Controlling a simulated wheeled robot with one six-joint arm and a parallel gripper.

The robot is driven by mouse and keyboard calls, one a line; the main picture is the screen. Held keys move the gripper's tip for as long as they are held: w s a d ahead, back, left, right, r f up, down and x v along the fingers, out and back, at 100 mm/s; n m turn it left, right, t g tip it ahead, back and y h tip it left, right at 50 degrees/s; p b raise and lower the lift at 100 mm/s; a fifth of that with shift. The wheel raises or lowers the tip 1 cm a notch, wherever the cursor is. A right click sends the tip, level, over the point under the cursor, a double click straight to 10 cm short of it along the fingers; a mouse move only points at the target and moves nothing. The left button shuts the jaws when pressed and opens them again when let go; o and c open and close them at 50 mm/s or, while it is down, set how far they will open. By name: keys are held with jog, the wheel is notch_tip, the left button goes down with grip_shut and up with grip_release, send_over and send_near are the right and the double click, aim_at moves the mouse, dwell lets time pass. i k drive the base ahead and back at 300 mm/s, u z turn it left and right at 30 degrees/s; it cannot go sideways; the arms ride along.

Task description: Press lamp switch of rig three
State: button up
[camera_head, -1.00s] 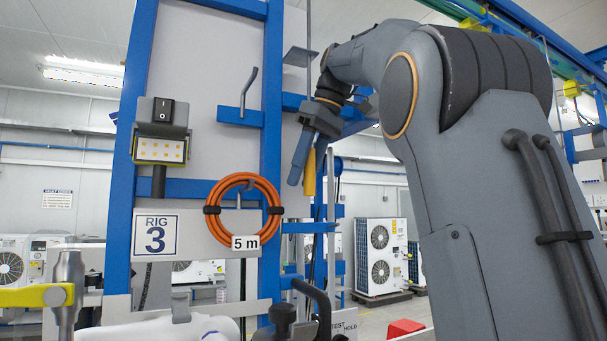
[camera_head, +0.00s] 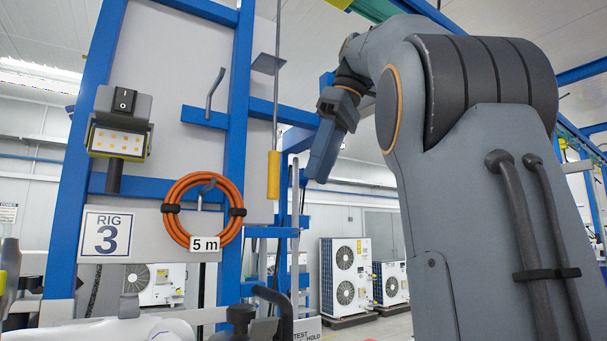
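The lamp switch (camera_head: 124,101) is a black rocker marked I and O. It sits in a dark grey housing on top of a lamp (camera_head: 118,142) with a lit yellow-dotted panel, at the upper left. The white sign "RIG 3" (camera_head: 106,234) hangs just below it on the same blue frame. My gripper (camera_head: 321,160) points downward, well to the right of the switch and apart from it. I see its blue-grey fingers from the side, so their opening is hidden.
An orange hose coil (camera_head: 232,190) tagged "5 m" hangs on the blue frame (camera_head: 237,100) between lamp and gripper. Grey hooks (camera_head: 214,92) and a yellow handle on a thin hanging rod (camera_head: 274,175) also lie between them. White fan units (camera_head: 344,270) stand behind.

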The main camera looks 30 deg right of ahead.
aim_at(123, 102)
jog(key=k, duration=1)
